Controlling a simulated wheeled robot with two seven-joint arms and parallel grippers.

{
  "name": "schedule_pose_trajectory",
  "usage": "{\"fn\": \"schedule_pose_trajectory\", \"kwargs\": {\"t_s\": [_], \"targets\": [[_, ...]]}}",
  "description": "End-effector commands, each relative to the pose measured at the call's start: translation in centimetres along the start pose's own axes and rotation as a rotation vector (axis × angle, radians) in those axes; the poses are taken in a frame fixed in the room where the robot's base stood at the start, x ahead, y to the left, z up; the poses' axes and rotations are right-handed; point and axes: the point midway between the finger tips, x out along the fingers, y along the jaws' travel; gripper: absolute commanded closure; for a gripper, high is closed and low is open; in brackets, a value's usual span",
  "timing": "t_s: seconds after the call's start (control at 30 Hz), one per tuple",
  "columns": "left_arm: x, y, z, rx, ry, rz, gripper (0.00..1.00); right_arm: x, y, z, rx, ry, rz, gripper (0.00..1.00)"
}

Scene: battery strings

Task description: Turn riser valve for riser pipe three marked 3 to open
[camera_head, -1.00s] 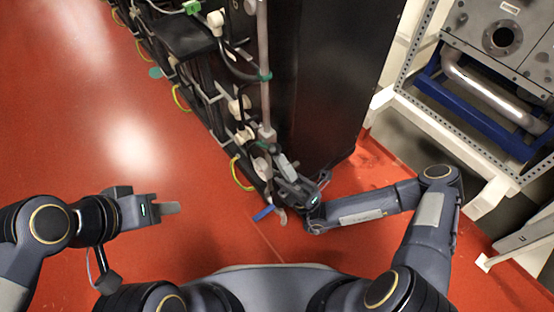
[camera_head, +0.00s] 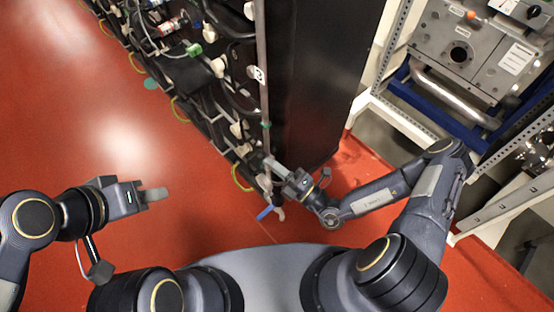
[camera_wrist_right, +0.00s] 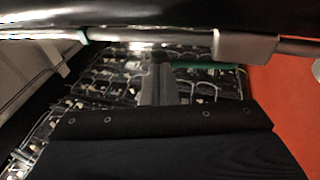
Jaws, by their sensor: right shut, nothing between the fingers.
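A thin grey riser pipe (camera_head: 261,40) runs down the front corner of the dark rack. It carries a round white tag (camera_head: 255,73) whose mark I cannot read for certain. A blue lever (camera_head: 264,213) sits low, near the pipe's foot. My right gripper (camera_head: 268,163) is shut and empty, its fingertips close to the lower pipe, above the blue lever; contact cannot be told. In the right wrist view the fingers (camera_wrist_right: 158,78) point away below a crossing pipe (camera_wrist_right: 150,37) with a grey fitting (camera_wrist_right: 246,46). My left gripper (camera_head: 158,194) is over bare floor, away from the rack.
The dark rack (camera_head: 325,80) stands ahead, with cables and white connectors (camera_head: 218,67) along its left side. A metal frame with grey equipment (camera_head: 470,50) stands at the right, near my right arm. The red floor (camera_head: 130,130) at the left is clear.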

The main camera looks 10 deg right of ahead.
Motion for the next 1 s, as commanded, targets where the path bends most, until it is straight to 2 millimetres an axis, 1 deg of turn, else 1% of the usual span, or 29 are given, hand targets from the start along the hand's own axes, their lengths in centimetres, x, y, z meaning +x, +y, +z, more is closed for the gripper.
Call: {"fn": "schedule_pose_trajectory", "kwargs": {"t_s": [0.03, 0.3, 0.87, 1.0], "targets": [[-0.65, 0.3, -0.32, 0.0, 0.0, 0.0, 0.64, 0.35, 0.41, 0.05, 0.001, 0.0, -0.003, 1.0], [-1.38, 0.64, -0.69, 0.0, -0.001, 0.0, 0.64, 0.97, 0.35, 0.14, -0.001, 0.001, 0.002, 1.0], [-1.46, 0.67, -0.73, 0.0, 0.0, 0.0, 0.64, 1.13, 0.34, 0.19, -0.001, 0.0, 0.006, 1.0], [-1.38, 0.63, -0.69, 0.0, 0.0, 0.0, 0.64, 0.83, 0.24, 0.18, -0.001, 0.0, 0.005, 1.0]]}}
